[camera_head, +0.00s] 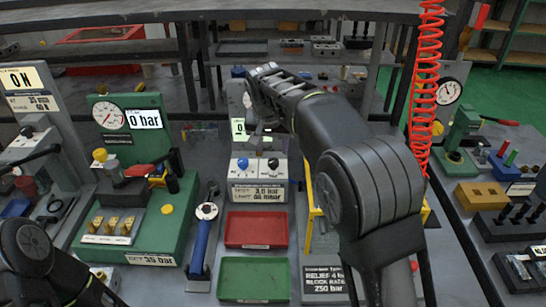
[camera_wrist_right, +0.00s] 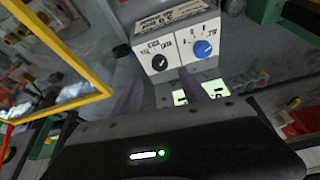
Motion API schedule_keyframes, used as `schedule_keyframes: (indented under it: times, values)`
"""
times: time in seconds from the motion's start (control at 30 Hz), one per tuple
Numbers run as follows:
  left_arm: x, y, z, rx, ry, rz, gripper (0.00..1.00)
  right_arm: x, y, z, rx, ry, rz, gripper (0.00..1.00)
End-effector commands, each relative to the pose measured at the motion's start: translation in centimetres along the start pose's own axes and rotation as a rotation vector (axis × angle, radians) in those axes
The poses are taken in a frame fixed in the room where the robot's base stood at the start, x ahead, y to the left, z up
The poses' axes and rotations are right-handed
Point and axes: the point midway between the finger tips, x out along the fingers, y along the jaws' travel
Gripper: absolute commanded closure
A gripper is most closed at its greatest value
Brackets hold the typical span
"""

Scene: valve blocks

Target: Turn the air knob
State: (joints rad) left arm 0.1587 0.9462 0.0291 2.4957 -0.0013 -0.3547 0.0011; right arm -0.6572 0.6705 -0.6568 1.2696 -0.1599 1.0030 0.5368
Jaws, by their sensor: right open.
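A grey valve box (camera_head: 259,178) stands in the middle of the bench. A blue knob (camera_head: 243,164) is on its front at left and a black knob (camera_head: 273,163) at right. In the right wrist view the box is turned round, with the black knob (camera_wrist_right: 160,62) left and the blue knob (camera_wrist_right: 203,49) right. The knob labels are too small to tell which is air. My right gripper (camera_wrist_right: 163,88) is open and empty, its fingers pointing toward the box, apart from both knobs. In the head view my right arm partly hides the area behind the box. My left gripper is out of view.
A red tray (camera_head: 254,245) and a green tray (camera_head: 228,291) lie in front of the box. A blue-handled tool (camera_head: 202,240) is left of them. A green gauge block (camera_head: 175,205) stands further left. A yellow frame (camera_head: 309,208) stands close on the right.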

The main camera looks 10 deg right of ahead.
Motion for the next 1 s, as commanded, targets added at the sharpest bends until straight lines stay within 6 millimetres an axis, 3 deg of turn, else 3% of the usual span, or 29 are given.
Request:
schedule_keyframes:
  times: [0.5,0.83,1.0]
  values:
    - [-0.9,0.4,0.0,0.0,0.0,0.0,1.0,6.8,0.0,0.0,0.0,-0.002,0.002,0.48]
    - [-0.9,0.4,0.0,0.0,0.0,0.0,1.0,7.2,0.0,0.0,0.0,-0.001,0.0,0.48]
    - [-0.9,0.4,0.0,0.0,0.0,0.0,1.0,7.2,0.0,0.0,0.0,-0.001,0.0,0.62]
